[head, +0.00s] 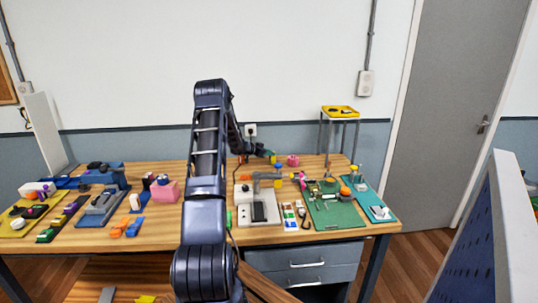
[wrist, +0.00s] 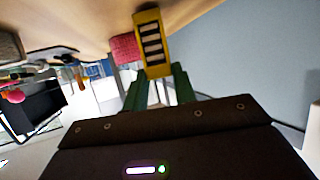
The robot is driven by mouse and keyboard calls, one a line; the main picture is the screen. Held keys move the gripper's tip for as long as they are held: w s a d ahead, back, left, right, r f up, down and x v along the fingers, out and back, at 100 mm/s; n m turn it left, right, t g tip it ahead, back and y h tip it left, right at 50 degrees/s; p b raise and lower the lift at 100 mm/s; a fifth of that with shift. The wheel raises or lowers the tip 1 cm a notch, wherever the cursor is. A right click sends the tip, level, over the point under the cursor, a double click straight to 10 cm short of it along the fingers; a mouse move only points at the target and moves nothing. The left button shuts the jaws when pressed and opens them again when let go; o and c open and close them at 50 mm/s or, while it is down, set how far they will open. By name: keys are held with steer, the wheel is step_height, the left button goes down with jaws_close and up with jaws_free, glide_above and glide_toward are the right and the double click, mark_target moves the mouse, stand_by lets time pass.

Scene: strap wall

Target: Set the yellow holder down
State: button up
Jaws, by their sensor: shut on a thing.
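The yellow holder (wrist: 153,22) is between the green fingers of my gripper (wrist: 158,80) in the wrist view. It is a yellow frame with several pale slots down its middle. My gripper is shut on it. In the head view my gripper (head: 262,152) reaches over the back of the wooden table (head: 165,215), close to the wall. The holder is too small there to make out clearly. I cannot tell whether it touches the table.
A grey-white fixture (head: 262,192) and a green mat (head: 335,215) with small parts lie in front. A yellow-topped stand (head: 340,112) is behind right.

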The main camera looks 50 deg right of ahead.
steer(key=shift+f, duration=0.25)
steer(key=o, duration=1.1)
steer(key=shift+c, duration=0.2)
steer(key=shift+r, duration=0.1)
steer(key=shift+r, duration=0.1)
steer(key=v, duration=1.2)
